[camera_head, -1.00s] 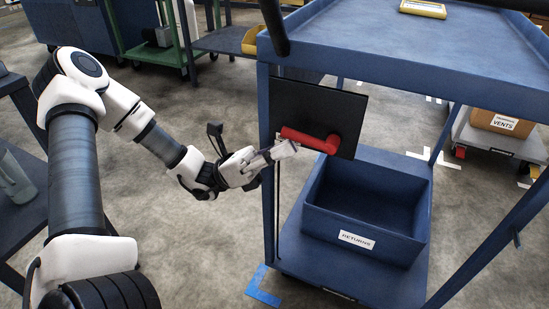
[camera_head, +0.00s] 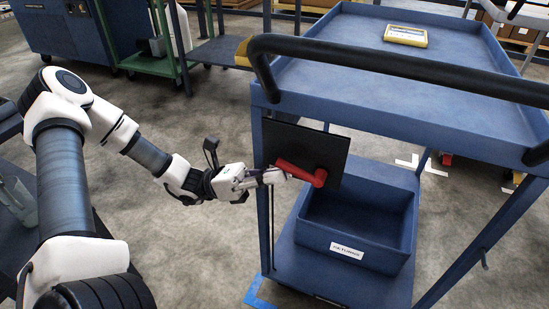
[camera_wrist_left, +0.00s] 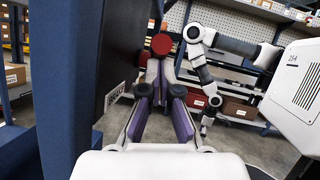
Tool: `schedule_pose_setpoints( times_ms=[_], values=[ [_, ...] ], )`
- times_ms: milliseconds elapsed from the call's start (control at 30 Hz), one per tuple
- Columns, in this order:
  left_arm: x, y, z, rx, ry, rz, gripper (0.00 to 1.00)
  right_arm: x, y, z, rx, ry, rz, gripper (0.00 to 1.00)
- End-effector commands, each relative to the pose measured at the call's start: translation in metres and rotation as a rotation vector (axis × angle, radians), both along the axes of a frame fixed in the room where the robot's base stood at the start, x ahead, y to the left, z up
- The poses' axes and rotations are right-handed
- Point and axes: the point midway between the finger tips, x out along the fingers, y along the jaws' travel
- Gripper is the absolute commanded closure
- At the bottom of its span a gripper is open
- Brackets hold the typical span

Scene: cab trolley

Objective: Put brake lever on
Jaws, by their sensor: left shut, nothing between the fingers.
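The red brake lever (camera_head: 298,173) is mounted on a dark square plate (camera_head: 330,146) at the near left corner of the blue trolley. Its pivot end is at the right, and its free end points left and slightly up. My left gripper (camera_head: 283,176) is shut and empty, with its fingertips just below the lever's free end. I cannot tell whether they touch it. In the left wrist view the lever's round red end (camera_wrist_left: 161,44) shows just beyond the fingers (camera_wrist_left: 161,82).
The blue trolley's push handle (camera_head: 400,66) crosses above the plate. A blue bin (camera_head: 345,254) labelled RETURNS stands on its lower shelf. A yellow-edged item (camera_head: 405,36) lies on the top tray. A corner post stands close beside the gripper. The floor left of the trolley is clear.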

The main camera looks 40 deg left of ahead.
Motion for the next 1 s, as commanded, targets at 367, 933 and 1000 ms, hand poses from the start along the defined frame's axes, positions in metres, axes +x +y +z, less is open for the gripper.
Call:
schedule_pose_setpoints(
  times_ms=[367, 933, 1000],
  values=[
    [0.001, -0.003, 0.048, 0.337, 0.082, -0.001, 1.0, 0.0, 0.0, 0.135, 0.0, 0.0, 0.0, 0.0],
    [0.004, -0.019, 0.066, 0.697, 0.169, -0.003, 1.0, 0.0, 0.0, 0.204, 0.0, 0.0, 0.0, 0.0],
    [0.005, -0.02, 0.068, 0.697, 0.167, -0.002, 1.0, 0.0, 0.0, 0.205, 0.0, 0.0, 0.0, 0.0]
  ],
)
